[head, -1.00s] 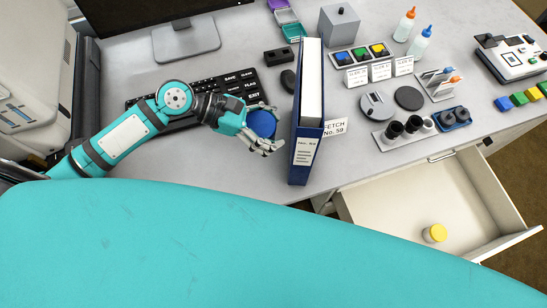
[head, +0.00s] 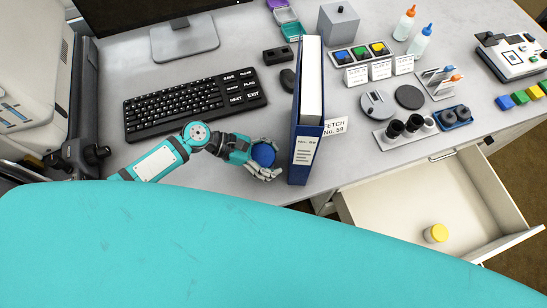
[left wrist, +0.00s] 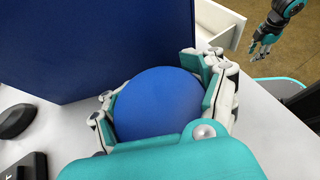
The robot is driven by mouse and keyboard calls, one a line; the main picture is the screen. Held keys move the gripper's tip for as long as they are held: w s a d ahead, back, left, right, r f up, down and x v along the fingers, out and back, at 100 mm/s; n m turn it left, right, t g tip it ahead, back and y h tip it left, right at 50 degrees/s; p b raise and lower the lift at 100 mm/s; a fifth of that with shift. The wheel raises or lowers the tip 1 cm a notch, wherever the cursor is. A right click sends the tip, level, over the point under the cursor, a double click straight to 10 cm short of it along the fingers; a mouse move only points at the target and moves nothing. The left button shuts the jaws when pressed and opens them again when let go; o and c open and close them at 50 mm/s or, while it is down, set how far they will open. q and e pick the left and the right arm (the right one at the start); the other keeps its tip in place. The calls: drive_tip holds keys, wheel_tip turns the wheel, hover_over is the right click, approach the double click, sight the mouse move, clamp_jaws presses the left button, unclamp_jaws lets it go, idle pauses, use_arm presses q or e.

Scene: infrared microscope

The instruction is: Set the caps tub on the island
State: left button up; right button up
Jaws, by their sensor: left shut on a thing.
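My left gripper (head: 264,162) is shut on a round blue-topped tub (head: 263,154), which looks like the caps tub. In the left wrist view the blue top (left wrist: 158,102) fills the space between the fingers, and its sides are mostly hidden. In the head view the tub is over the front part of the desk, just left of a blue binder; a gap beneath it cannot be judged. My right gripper (left wrist: 261,47) shows small in the left wrist view, apart from the desk, with its fingers apart and empty. I cannot make out the island in these frames.
The upright blue binder (head: 303,150) stands close right of the left gripper. A keyboard (head: 190,103) and mouse (head: 288,79) lie behind. An open drawer (head: 400,205) juts out at right, holding a yellow-lidded jar (head: 435,233). Dark eyepieces (head: 404,127) stand further right.

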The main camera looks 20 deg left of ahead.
use_arm(q)
drive_tip(key=shift+f, duration=0.15)
drive_tip(key=o, duration=1.5)
drive_tip(key=shift+a+r, duration=0.1)
drive_tip(key=shift+r, duration=0.15)
drive_tip(key=b+v, duration=0.1)
drive_tip(key=v, duration=0.9)
drive_tip(key=shift+s+a, duration=0.1)
drive_tip(key=shift+a, duration=0.25)
drive_tip(key=shift+a+r, duration=0.4)
drive_tip(key=shift+r, duration=0.05)
